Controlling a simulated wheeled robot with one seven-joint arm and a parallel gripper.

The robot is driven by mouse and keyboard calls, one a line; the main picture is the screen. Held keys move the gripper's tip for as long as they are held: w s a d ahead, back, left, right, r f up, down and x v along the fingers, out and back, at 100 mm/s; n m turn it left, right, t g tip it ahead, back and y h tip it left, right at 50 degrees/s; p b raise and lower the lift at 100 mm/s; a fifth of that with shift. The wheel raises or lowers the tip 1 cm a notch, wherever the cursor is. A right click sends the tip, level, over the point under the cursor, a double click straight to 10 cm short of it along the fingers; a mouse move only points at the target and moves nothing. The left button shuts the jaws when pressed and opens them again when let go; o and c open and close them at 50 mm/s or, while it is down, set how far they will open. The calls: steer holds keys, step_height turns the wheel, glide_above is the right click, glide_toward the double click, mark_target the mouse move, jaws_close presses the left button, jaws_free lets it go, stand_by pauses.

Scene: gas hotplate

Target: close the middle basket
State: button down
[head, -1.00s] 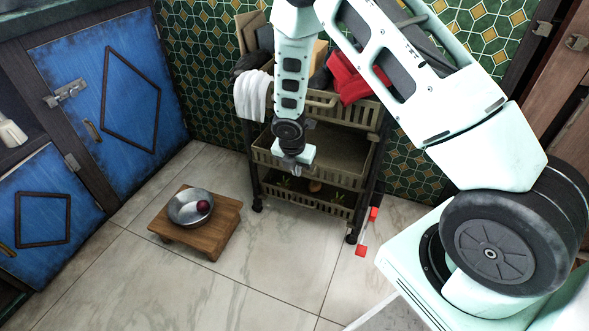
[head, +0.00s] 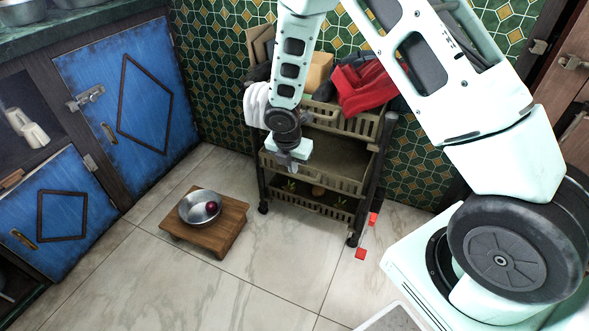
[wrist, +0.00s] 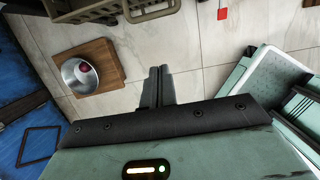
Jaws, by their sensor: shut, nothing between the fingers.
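The middle basket (head: 315,178) is the olive-beige slatted drawer of a dark-framed trolley. It sticks out from the frame, and its inside shows. My gripper (head: 285,166) hangs in front of the trolley and overlaps the left part of this basket in the head view. I cannot tell whether it touches the basket. In the wrist view my gripper (wrist: 159,68) has its two fingers together, with nothing between them. Slatted basket edges (wrist: 150,10) show at the top of that view, apart from the fingertips.
The lower basket (head: 310,200) holds plants. A wooden stool (head: 228,228) with a metal bowl (head: 187,212) stands on the floor at left. Blue cabinets (head: 130,100) line the left side.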

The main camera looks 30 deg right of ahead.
steer(key=s+a+f+h+b, duration=0.1)
steer(key=b, duration=0.3)
steer(key=a+f+t+h+b, duration=0.1)
steer(key=b, duration=0.3)
steer(key=shift+s+a+f+t, duration=0.3)
steer(key=shift+s+f, duration=0.05)
steer(key=shift+f, duration=0.05)
steer(key=w+d+f+b, duration=0.4)
steer(key=d+f, duration=0.2)
steer(key=f, duration=0.1)
steer(key=shift+w+d+f+b, duration=0.25)
steer(key=shift+w+d+b, duration=0.05)
steer(key=shift+w+b, duration=0.1)
steer(key=shift+d, duration=0.1)
